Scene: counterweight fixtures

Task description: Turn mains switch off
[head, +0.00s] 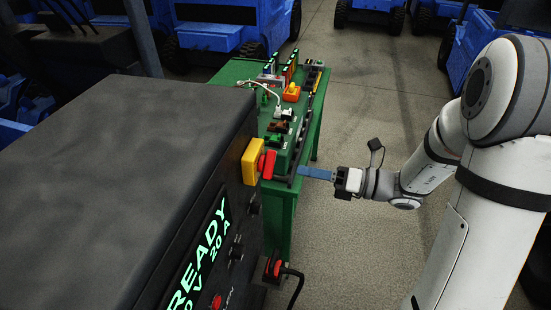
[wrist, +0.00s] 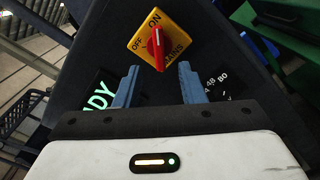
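The mains switch is a yellow plate (head: 252,161) with a red knob (head: 267,164) on the side of a dark cabinet. In the wrist view the plate (wrist: 138,44) reads OFF, ON and MAINS, and the white-marked end of the red knob (wrist: 156,50) points at ON. My gripper (head: 305,172) has blue fingers pointing at the knob, with a gap between them and it. In the wrist view my gripper (wrist: 157,85) is open and empty, its fingers spread below and either side of the knob.
The dark cabinet (head: 120,130) has a lit green display (head: 205,255) reading READY and 20 A. A green bench (head: 283,205) with several small devices stands behind it. A plug with a black cable (head: 277,268) is low down. Floor on the right is clear; blue vehicles stand behind.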

